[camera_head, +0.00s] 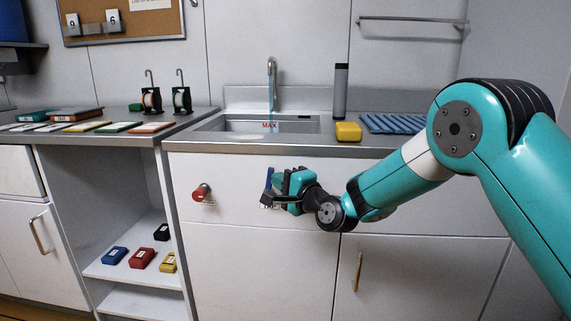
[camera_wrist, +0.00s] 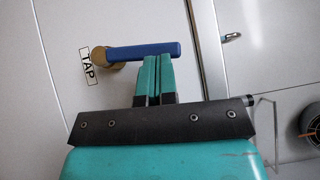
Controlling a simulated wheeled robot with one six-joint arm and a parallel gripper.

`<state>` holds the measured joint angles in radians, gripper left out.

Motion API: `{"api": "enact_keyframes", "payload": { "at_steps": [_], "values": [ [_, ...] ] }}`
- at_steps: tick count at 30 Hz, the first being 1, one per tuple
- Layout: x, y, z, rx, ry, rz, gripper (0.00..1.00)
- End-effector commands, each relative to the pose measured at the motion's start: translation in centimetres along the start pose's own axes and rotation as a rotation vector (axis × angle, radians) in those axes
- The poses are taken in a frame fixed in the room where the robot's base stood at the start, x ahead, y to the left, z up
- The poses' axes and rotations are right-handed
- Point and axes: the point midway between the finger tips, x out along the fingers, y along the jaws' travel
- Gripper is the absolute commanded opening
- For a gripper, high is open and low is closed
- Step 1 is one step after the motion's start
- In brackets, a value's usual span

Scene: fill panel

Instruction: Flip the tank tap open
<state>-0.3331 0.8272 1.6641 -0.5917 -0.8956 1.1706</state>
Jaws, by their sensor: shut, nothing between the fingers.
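The tank tap has a blue lever (camera_wrist: 140,52) on a brass pivot (camera_wrist: 99,58), beside a white label (camera_wrist: 87,69) reading TAP. In the head view the blue lever (camera_head: 269,178) stands upright on the white cabinet front below the sink, and its pivot is hidden by my gripper. My gripper (camera_head: 271,198) is shut and empty, just right of the lever. In the wrist view my gripper's fingertips (camera_wrist: 158,57) lie at the lever's edge near its free end. I cannot tell whether they touch it.
A red knob (camera_head: 201,192) sticks out of the cabinet front to the left. A cabinet handle (camera_head: 358,272) is at lower right.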

Motion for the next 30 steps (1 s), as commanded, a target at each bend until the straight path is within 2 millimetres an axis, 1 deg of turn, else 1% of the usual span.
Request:
{"api": "enact_keyframes", "payload": {
  "at_steps": [1,12,30],
  "values": [
    [0.19,-0.83,0.23,-0.017,-0.001,0.017,0.0],
    [0.6,-0.46,0.65,-0.091,-0.001,0.091,0.0],
    [0.38,-0.21,0.42,-0.097,-0.001,0.096,0.0]
  ]
}}
